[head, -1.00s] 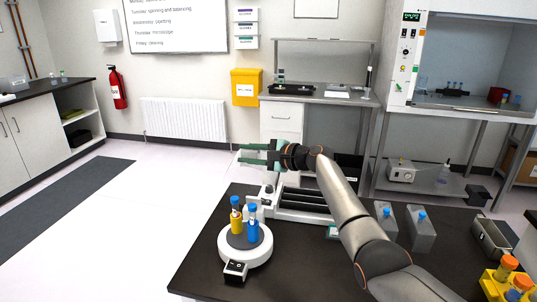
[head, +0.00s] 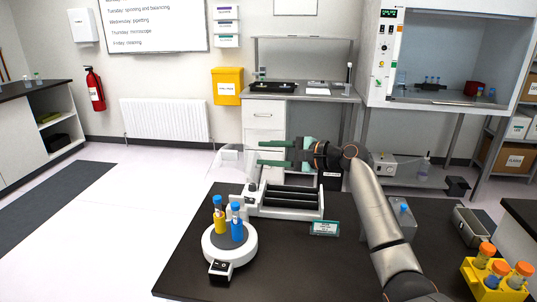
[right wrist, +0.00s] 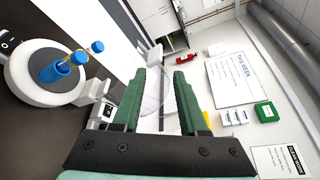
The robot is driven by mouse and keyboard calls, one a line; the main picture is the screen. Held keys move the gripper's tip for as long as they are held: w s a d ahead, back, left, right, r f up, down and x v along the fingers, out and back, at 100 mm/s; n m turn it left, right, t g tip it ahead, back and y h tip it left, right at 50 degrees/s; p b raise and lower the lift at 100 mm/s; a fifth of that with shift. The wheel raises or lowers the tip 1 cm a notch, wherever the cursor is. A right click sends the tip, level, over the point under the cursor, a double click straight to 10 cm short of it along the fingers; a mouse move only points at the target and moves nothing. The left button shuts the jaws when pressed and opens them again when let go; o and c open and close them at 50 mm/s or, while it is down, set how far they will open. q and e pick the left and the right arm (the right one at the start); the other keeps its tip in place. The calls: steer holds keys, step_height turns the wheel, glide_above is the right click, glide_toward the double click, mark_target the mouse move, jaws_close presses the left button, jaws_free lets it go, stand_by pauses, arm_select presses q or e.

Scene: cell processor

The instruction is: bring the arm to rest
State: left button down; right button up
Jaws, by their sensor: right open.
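My right gripper (head: 262,153) is open and empty, its green fingers pointing left. In the head view it appears above and behind a white device with dark rollers (head: 285,201), near a clear raised cover (head: 236,165). In the right wrist view the two green fingers (right wrist: 167,78) stand apart with nothing between them. My right arm reaches in from the lower right over the dark bench (head: 290,265). My left gripper is not in view.
A white round device (head: 230,252) holds a yellow tube (head: 219,224) and a blue tube (head: 237,231), both blue-capped. A grey block (head: 402,222) stands by my arm. A yellow rack (head: 478,288) with orange-capped tubes is at lower right. The bench front is clear.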

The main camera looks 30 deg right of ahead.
stand_by(0.4)
